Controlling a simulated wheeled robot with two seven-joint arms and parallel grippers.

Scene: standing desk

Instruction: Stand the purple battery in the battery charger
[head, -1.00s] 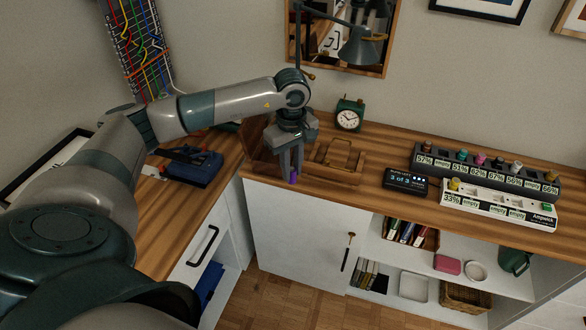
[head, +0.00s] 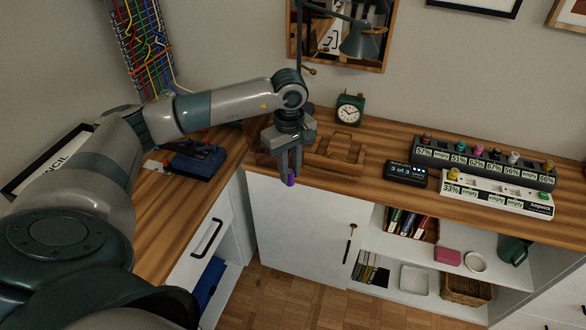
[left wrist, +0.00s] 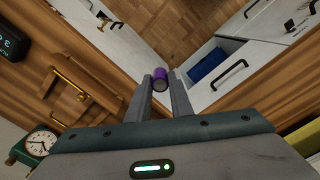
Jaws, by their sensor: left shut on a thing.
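The purple battery (head: 291,181) is between the fingertips of my left gripper (head: 291,174), which is shut on it. It also shows in the left wrist view (left wrist: 161,79), over the floor and cabinet fronts. The gripper points down at the front edge of the desk, by the corner. The white battery charger (head: 497,199) lies far to the right on the desk. A yellow-topped battery stands at its left end, next to a 33% label; other labels read empty. A dark charger-like block (head: 483,167) behind it holds several batteries with percentage labels. My right gripper is not in view.
A small dark display (head: 405,173) stands left of the white charger. A wooden tray with a handle (head: 336,151) and a green clock (head: 349,108) are beside and behind my gripper. A blue device (head: 195,161) lies on the left desk wing. Open shelves are below.

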